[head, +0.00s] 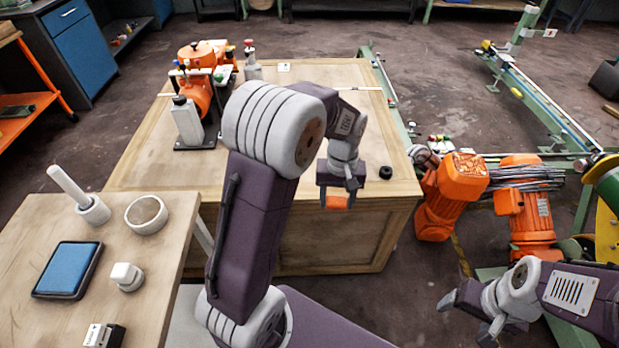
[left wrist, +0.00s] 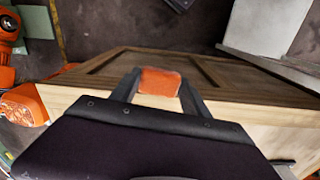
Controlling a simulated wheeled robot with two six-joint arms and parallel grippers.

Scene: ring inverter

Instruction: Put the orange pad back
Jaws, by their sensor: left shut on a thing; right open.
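The orange pad (left wrist: 160,82) is between the two fingers of my left gripper (left wrist: 162,86), which is shut on it. In the head view the pad (head: 336,202) shows below the left gripper (head: 340,186), near the front edge of the wooden crate (head: 310,242). I cannot tell whether the pad touches the crate. My right gripper (head: 472,316) is open and empty at the lower right, over the floor. No empty place for the pad can be made out in view.
A small black knob (head: 385,172) stands on the crate beside the left gripper. An orange machine (head: 200,92) and a grey bottle (head: 186,120) stand at the crate's back left. A side table (head: 40,305) holds a tablet (head: 68,270), mortar and pestle. Orange robot parts (head: 450,190) lie right.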

